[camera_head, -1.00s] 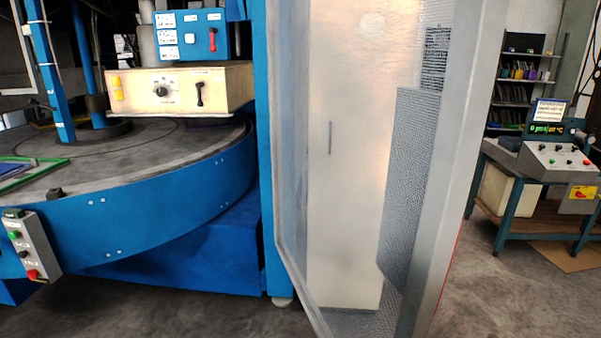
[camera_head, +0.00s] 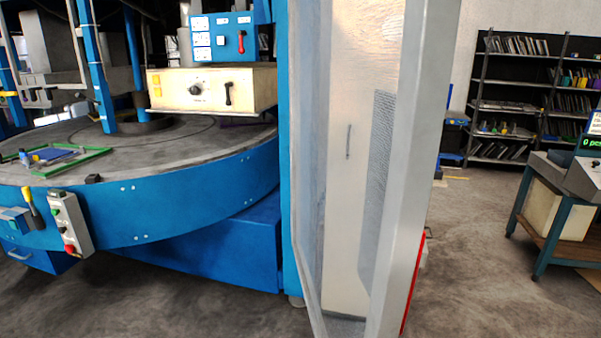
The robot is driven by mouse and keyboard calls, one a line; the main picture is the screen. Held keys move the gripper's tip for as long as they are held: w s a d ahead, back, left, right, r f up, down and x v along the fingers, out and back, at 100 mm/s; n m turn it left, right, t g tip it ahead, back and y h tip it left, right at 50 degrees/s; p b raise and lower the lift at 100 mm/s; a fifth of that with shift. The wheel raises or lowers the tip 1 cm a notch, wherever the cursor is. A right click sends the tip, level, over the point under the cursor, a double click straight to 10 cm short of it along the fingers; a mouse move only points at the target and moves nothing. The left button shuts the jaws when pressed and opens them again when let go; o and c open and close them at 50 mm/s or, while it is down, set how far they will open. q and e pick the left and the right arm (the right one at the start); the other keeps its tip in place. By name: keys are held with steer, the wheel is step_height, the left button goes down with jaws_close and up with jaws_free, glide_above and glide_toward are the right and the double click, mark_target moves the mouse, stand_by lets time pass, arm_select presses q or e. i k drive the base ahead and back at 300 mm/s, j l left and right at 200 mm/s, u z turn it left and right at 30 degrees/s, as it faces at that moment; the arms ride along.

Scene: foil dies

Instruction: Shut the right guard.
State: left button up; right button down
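The right guard is a tall grey-framed panel with a see-through mesh pane (camera_head: 384,150). It stands open at the right side of the blue machine, swung out toward me. Its near frame edge (camera_head: 415,150) is close to me and runs beyond the top and bottom of the view. A small dark vertical handle shape (camera_head: 348,141) shows through the pane. A red strip (camera_head: 413,285) shows along the guard's lower outer edge. Neither of my grippers is in view.
The blue machine's round table (camera_head: 150,200) fills the left, with a control box (camera_head: 70,222) on its rim. A workbench (camera_head: 560,200) with a control panel stands at the right. Shelves (camera_head: 500,100) stand behind. Bare floor (camera_head: 470,260) lies right of the guard.

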mark_target(408, 124)
steer(key=i+l+u, duration=0.1)
steer(key=l+u, duration=0.35)
steer(key=l, duration=0.45)
steer(key=i+l, duration=0.25)
steer(key=l, duration=0.25)
steer(key=i, duration=0.35)
